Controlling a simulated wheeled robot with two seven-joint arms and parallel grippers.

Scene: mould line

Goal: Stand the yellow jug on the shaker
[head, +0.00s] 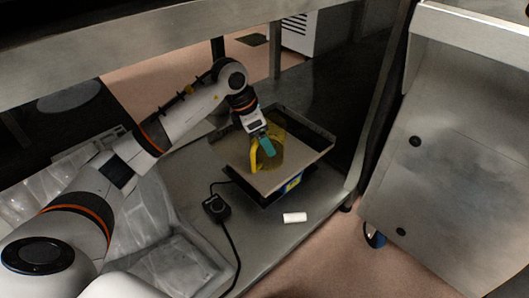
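The yellow jug (275,158), see-through with a brighter yellow handle (254,156), appears on or just over the flat platform of the shaker (292,179); I cannot tell whether its base touches. It looks roughly upright. My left gripper (267,147) reaches down from the upper left, its teal fingers overlapping the jug beside the handle. The fingers are too small and overlapped to show whether they are closed on the jug. The shaker has a raised dark rim and a dark body beneath. My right gripper is not in view.
The shaker stands on a grey lower shelf (275,236) under an overhead beam (150,40). A black control box (216,208) with a cable and a small white cylinder (295,217) lie in front. Clear plastic trays (170,262) are at left; a metal cabinet (455,150) is at right.

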